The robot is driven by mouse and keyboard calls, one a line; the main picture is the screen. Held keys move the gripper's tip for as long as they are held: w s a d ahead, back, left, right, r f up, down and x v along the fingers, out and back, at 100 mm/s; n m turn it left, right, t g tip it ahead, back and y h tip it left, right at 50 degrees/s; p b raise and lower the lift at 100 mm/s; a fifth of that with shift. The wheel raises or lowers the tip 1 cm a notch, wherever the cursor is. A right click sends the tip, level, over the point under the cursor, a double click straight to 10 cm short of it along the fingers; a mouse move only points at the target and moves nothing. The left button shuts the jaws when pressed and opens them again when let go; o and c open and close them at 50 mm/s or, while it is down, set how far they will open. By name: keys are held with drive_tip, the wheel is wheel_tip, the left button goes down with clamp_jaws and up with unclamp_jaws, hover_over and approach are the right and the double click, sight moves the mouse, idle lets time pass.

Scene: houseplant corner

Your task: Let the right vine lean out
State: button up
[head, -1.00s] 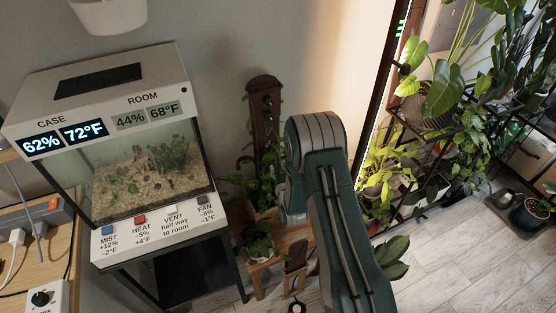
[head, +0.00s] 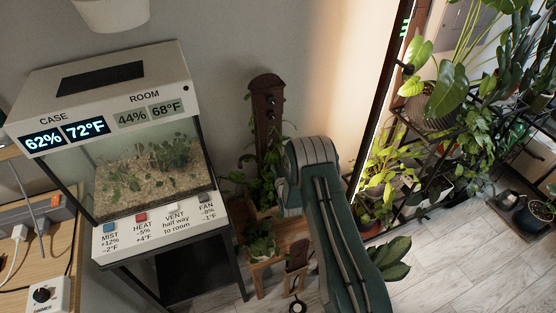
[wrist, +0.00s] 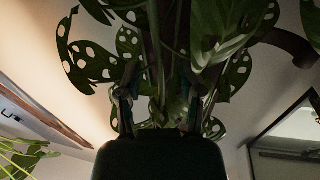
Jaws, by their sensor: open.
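A dark wooden post (head: 266,112) with small dark knobs stands against the wall in the head view. Green vine leaves (head: 262,188) climb its lower part, partly hidden by my arm; I cannot tell left and right vines apart there. In the wrist view, perforated vine leaves (wrist: 92,62) fill the upper middle, with stems (wrist: 155,50) running up between my fingers. My gripper (wrist: 157,78) is open, one finger on each side of these stems and leaves. Whether the fingers touch them I cannot tell. The gripper is hidden behind my arm in the head view.
A glass case (head: 150,175) with labelled buttons stands left of the post. A small potted plant (head: 260,243) sits on a wooden stand below. A plant shelf (head: 440,140) crowded with foliage is at right. Grey plank floor (head: 440,275) is open at lower right.

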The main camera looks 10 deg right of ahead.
drive_tip(key=shift+w, duration=0.85)
clamp_jaws()
drive_tip(key=shift+d, duration=0.1)
